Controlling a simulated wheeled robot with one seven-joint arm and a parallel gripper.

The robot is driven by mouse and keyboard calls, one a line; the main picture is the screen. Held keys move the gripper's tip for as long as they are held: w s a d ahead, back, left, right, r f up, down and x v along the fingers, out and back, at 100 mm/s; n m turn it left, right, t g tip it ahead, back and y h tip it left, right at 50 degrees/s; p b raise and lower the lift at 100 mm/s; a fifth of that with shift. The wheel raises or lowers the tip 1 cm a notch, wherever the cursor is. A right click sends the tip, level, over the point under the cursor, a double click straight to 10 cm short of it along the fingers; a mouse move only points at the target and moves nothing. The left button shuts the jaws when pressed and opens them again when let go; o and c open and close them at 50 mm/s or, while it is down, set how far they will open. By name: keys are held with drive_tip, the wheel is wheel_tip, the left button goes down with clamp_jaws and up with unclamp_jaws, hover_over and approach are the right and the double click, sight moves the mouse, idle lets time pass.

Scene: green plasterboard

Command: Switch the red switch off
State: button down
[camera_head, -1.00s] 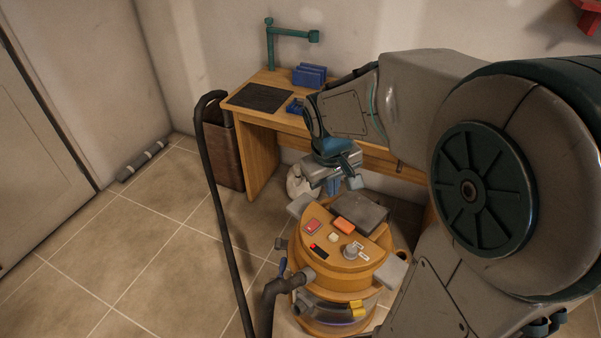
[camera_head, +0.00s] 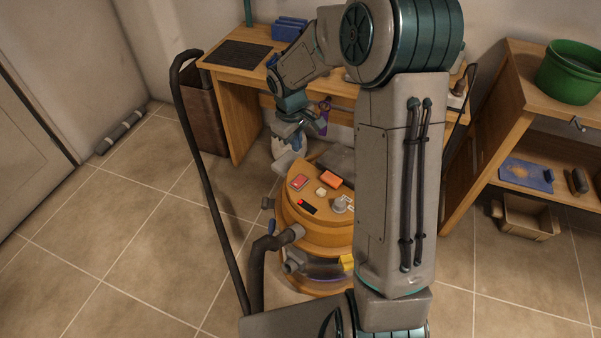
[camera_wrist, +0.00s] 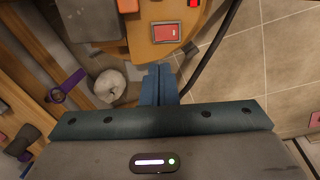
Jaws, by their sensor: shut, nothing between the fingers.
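The red switch (camera_head: 299,181) is a small square rocker in a pale frame on the sloping top panel of an orange-brown vacuum machine (camera_head: 322,237). It also shows in the wrist view (camera_wrist: 165,32), just beyond my fingertips. Whether it is on or off I cannot tell. My gripper (camera_wrist: 158,70) has its blue fingers together and empty, in front of the panel's edge and apart from the switch in the picture. In the head view my gripper is small and partly hidden near the panel's far side.
The panel also holds an orange switch (camera_head: 330,179), a pale button (camera_head: 320,191), a black part with a red light (camera_head: 307,206) and a grey knob (camera_head: 341,204). A dark hose (camera_head: 205,170) stands left. A wooden desk (camera_head: 233,115) is behind.

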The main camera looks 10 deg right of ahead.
sight(301, 178)
drive_tip(key=f, duration=0.4)
drive_tip(key=d+f+b, duration=0.1)
drive_tip(key=f, duration=0.4)
drive_tip(key=w+f, duration=0.1)
drive_tip(key=f, duration=0.4)
drive_tip(key=shift+d+b, duration=0.2)
drive_tip(key=shift+b, duration=0.2)
